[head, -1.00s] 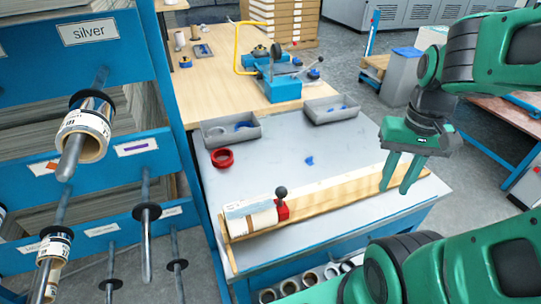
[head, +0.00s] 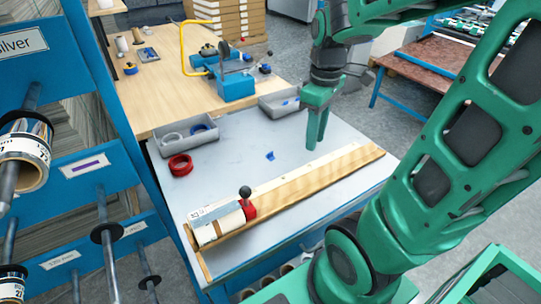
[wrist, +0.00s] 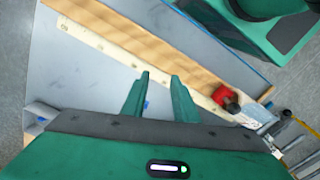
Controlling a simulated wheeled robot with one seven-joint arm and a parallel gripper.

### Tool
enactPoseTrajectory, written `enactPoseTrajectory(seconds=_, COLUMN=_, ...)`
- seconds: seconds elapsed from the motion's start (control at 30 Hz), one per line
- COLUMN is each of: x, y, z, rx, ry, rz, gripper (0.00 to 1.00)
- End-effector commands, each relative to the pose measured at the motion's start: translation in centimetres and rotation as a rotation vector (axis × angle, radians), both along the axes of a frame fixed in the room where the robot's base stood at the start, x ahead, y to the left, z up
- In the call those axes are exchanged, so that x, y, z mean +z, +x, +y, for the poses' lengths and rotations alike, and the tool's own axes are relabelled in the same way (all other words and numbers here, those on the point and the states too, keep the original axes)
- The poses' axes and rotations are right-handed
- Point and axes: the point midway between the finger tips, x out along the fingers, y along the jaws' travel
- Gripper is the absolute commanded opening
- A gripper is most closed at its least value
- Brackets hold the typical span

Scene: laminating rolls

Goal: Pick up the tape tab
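The tape tab (head: 270,156) is a small blue piece lying on the grey table top, between the red ring and the long wooden board. In the wrist view a small blue patch (wrist: 146,104), likely the tab, shows beside the left finger, partly hidden by it. My gripper (head: 316,147) points down above the table, to the right of the tab in the head view, apart from it. In the wrist view my gripper (wrist: 160,76) has its two green fingers apart with nothing between the tips.
A wooden board (head: 310,185) with a white roll (head: 218,224) and a red black-knobbed clamp (head: 247,207) lies along the front. A red ring (head: 180,165) and two grey trays (head: 175,149) (head: 270,106) sit behind. A blue device (head: 236,87) stands on the wooden bench.

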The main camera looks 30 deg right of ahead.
Motion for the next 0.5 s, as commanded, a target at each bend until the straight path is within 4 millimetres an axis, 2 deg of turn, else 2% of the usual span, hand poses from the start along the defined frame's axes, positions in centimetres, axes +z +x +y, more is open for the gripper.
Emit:
enactPoseTrajectory(seconds=0.03, x=-0.3, y=1.9, z=0.3, rx=0.138, ry=0.0, rz=0.003, gripper=0.27)
enactPoseTrajectory(seconds=0.1, x=-0.6, y=4.4, z=0.7, rx=0.337, ry=-0.002, rz=0.0, gripper=0.27)
enactPoseTrajectory(seconds=0.3, x=-2.0, y=10.7, z=2.2, rx=0.855, ry=-0.006, rz=-0.007, gripper=0.27)
enactPoseTrajectory(seconds=0.5, x=-3.1, y=14.3, z=3.4, rx=1.172, ry=-0.011, rz=-0.009, gripper=0.27)
